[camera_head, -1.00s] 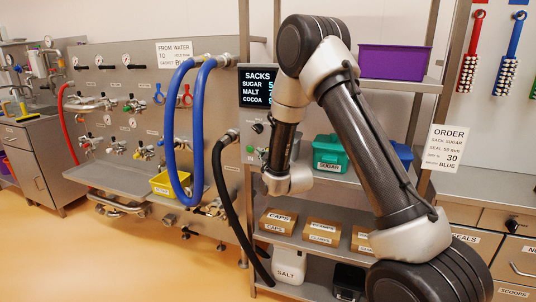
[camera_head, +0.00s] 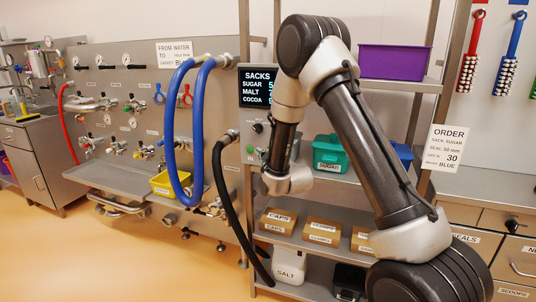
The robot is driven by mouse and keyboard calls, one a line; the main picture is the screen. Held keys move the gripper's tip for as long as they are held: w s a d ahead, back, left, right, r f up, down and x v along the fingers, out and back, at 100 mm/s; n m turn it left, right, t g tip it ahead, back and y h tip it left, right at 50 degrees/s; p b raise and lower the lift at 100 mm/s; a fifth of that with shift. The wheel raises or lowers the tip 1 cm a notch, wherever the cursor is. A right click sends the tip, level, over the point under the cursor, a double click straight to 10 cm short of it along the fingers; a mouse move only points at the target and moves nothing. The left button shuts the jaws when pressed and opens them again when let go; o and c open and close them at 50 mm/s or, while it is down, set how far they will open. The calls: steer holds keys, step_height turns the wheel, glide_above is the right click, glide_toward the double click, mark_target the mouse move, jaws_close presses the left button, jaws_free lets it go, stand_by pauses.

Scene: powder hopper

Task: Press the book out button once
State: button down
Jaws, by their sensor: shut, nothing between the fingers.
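A dark display (camera_head: 258,92) headed SACKS lists sugar, malt and cocoa in the middle of the view. Under it is a grey control panel with a small dark knob (camera_head: 257,127) and a green button (camera_head: 250,150) marked IN. I cannot make out a button marked out; my arm covers the panel's right part. My arm comes up from the lower right, bends at the top and hangs down in front of the panel and shelf. Its wrist is just right of and below the green button. My gripper's fingers cannot be made out past the wrist.
A shelf rack holds a purple bin (camera_head: 394,62), a green SUGAR bin (camera_head: 330,153) and cardboard boxes (camera_head: 323,231). A blue hose (camera_head: 196,130) and a black hose (camera_head: 222,190) hang left of the panel. The orange floor at lower left is clear.

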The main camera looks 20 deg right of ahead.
steer(key=shift+w, duration=0.1)
steer(key=shift+w+d, duration=0.2)
steer(key=shift+w, duration=0.05)
steer(key=shift+w+d, duration=0.25)
steer(key=shift+w, duration=0.05)
stand_by(0.8)
steer(key=shift+s+a, duration=0.45)
steer(key=shift+s, duration=0.2)
stand_by(0.3)
steer(key=s+a, duration=0.1)
steer(key=s, duration=0.1)
steer(key=s+a, duration=0.2)
stand_by(0.4)
stand_by(0.4)
